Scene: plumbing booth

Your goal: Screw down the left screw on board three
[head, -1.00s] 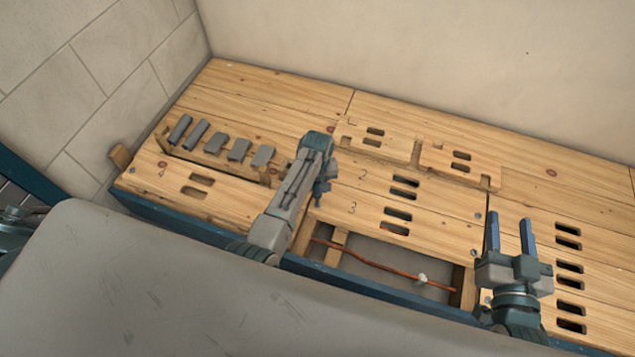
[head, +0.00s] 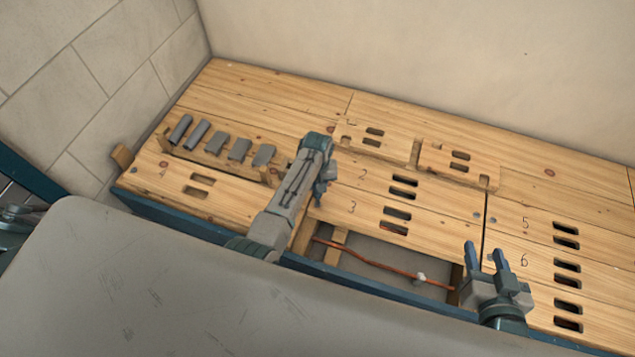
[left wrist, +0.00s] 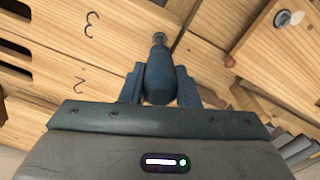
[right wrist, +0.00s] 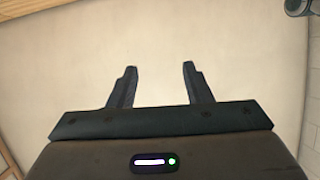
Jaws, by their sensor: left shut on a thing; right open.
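Board three (head: 370,220), marked "3", lies flat in front of board two, with two slots. Its number also shows in the left wrist view (left wrist: 90,24). My left gripper (head: 323,190) is over the board's left end, partly hidden by my arm. In the left wrist view it is shut on a screwdriver (left wrist: 158,78) with a thick dark blue handle, its shaft pointing away toward the boards. The left screw cannot be made out; contact at the tip is unclear. My right gripper (head: 486,254) is open and empty, right of the floor opening; its fingers also show in the right wrist view (right wrist: 158,85).
An open bay (head: 380,272) with a copper pipe (head: 375,265) and a white fitting lies in front of board three. A wooden rack (head: 210,158) of grey pieces stands at left. Loose notched boards (head: 458,165) lie behind. Boards five and six are at right.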

